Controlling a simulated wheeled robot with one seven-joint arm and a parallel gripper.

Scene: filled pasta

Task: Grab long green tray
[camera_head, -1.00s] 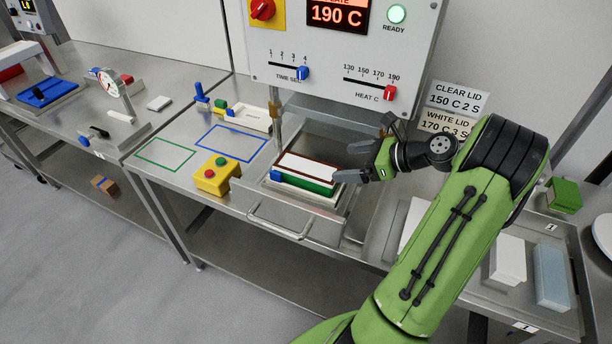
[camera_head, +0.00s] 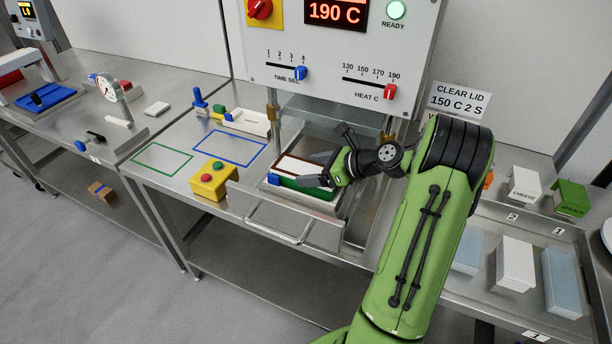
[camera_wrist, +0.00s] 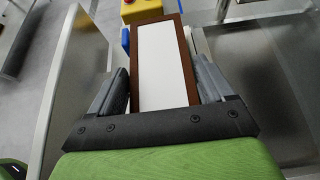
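The long green tray (camera_head: 302,188) sits in the pulled-out drawer of the heat press, with a brown-rimmed white top (camera_head: 301,167). In the wrist view its white top (camera_wrist: 162,65) and brown rim (camera_wrist: 144,85) run lengthwise between my fingers. My gripper (camera_head: 318,170) is at the tray's right end, fingers spread to either side. In the wrist view my gripper (camera_wrist: 163,85) looks open, one finger along each long side; whether they touch the tray cannot be told. The tray's right end is partly hidden by my gripper.
The drawer front with its handle (camera_head: 279,223) stands before the tray, and the press body (camera_head: 330,60) hangs above. A blue block (camera_head: 273,179) touches the tray's left end. A yellow button box (camera_head: 214,180) stands to the left. Blue (camera_head: 230,148) and green (camera_head: 162,158) table outlines are empty.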

